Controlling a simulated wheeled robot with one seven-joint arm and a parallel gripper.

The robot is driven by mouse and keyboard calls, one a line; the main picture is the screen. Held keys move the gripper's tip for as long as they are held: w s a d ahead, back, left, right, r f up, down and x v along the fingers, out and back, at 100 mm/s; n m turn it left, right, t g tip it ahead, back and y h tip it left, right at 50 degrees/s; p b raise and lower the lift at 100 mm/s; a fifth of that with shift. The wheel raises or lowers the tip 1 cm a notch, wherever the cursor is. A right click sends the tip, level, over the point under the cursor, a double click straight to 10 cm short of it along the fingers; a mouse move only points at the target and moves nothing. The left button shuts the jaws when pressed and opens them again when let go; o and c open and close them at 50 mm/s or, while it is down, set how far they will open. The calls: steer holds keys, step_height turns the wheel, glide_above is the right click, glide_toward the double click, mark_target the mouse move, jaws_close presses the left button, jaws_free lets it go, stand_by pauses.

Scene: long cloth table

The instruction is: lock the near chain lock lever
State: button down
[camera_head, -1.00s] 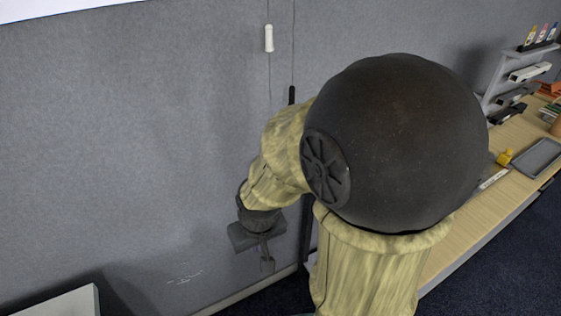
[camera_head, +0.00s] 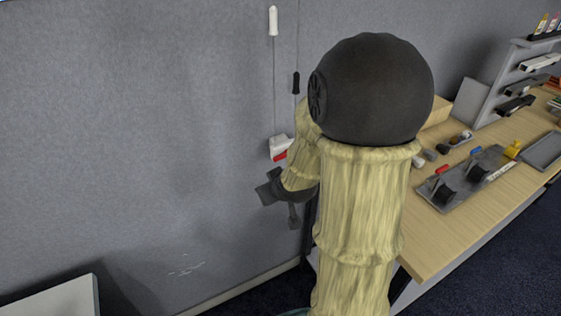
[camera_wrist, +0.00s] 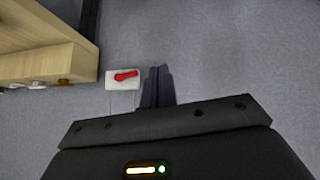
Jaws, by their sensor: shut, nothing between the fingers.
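A chain lock, a white box (camera_head: 276,148) with a red lever (camera_head: 281,156), sits on the grey wall and is partly covered by my arm in the head view. In the wrist view the whole white box (camera_wrist: 113,86) shows, and its red lever (camera_wrist: 126,75) lies across it, slightly slanted. My gripper (camera_wrist: 158,68) is shut and empty, with its fingers just right of the box and apart from it in that picture. In the head view my gripper (camera_head: 294,224) is below the box, fingers hanging down. No second lock shows.
Thin cords run up the wall from the lock, with a white pull (camera_head: 273,20) and a black pull (camera_head: 296,83). A wooden table (camera_head: 421,250) with trays and small items stands at the right. The wall left of my gripper is clear.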

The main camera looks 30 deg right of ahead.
steer(key=w+d+r+t+b, duration=0.2)
steer(key=w+d+t, duration=0.2)
steer(key=d+t, duration=0.2)
steer(key=shift+w+d+r+n+t+y, duration=0.3)
steer(key=shift+w+d+n+y, duration=0.1)
steer(key=shift+d, duration=0.75)
steer(key=shift+w+f, duration=0.1)
steer(key=shift+w, duration=0.05)
steer(key=p, duration=0.1)
glide_above(276, 152)
steer(key=s+a, duration=0.1)
steer(key=s, duration=0.3)
step_height(276, 152, down, 2)
steer(key=f, duration=0.3)
steer(key=shift+w+d+p, duration=0.3)
steer(key=shift+p, duration=0.05)
steer(key=shift+d+f, duration=0.1)
steer(key=shift+f, duration=0.55)
